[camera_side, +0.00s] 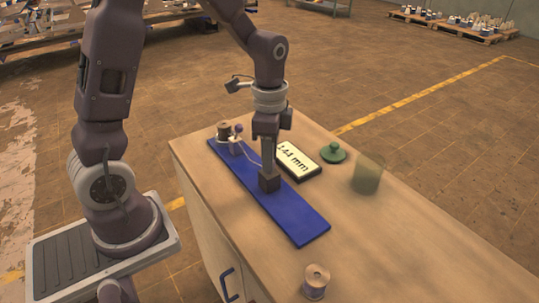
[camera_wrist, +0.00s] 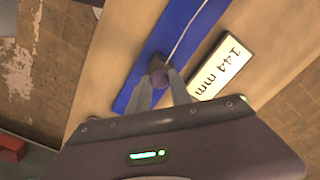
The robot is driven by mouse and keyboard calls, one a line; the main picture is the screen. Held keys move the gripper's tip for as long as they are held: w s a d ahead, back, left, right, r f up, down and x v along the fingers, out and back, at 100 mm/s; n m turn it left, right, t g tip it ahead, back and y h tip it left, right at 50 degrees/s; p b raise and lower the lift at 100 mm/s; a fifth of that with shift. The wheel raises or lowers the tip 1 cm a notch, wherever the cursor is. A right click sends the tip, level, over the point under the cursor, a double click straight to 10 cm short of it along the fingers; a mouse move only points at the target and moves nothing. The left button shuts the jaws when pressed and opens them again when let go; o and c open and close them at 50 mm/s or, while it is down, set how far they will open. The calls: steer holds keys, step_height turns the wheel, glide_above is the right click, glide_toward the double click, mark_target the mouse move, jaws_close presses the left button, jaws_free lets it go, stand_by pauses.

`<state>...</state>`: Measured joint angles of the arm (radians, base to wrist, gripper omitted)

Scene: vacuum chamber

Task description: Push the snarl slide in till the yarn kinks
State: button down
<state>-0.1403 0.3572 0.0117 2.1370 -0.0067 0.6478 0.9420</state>
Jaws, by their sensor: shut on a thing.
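A long blue rail board (camera_side: 296,216) lies on the wooden cabinet top; it also shows in the wrist view (camera_wrist: 128,93). My gripper (camera_side: 268,171) points down and is shut on this knob, with a finger on each side in the wrist view (camera_wrist: 160,84). A thin pale yarn (camera_wrist: 186,36) runs from the block along the board toward a spool (camera_side: 224,132) at the far end. In the side view my gripper partly hides the block and the yarn's near end.
A display reading 144 mm (camera_side: 297,160) lies right of the board. Beyond it are a green knobbed lid (camera_side: 333,153) and a greenish see-through jar (camera_side: 368,174). A loose thread spool (camera_side: 315,281) stands at the front edge. The cabinet top's right side is clear.

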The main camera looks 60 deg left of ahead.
stand_by(0.6)
steer(key=shift+a, duration=0.75)
steer(key=c, duration=1.2)
jaws_free()
